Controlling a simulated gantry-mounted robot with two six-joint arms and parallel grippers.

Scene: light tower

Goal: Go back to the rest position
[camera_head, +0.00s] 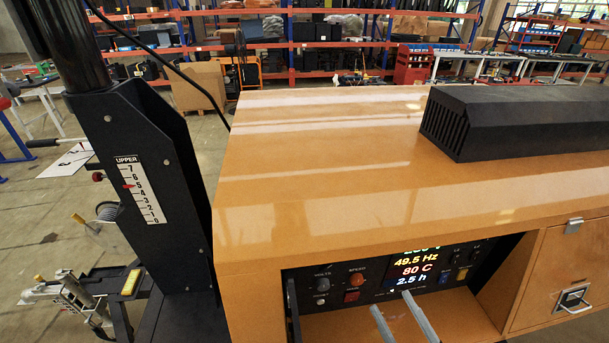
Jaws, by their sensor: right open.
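An orange generator cabinet (300,185) fills the middle and right of the head view. Its recessed control panel (335,283) has a lit display (414,268) reading 49.5 Hz, 80 C and 2.5 h, with a cut-off line above. Two grey fingers of my right gripper (391,301) rise from the bottom edge in front of the panel. They are apart, with nothing seen between them. Whether they touch the panel is hard to tell. The rest of that gripper is below the picture. My left gripper is not in view.
A black mast post (150,180) with a numbered UPPER scale stands left of the cabinet. A black vented box (520,120) sits on the cabinet top. A latched door (565,265) is at the right. Shelves (330,45) line the back. Floor at left is partly open.

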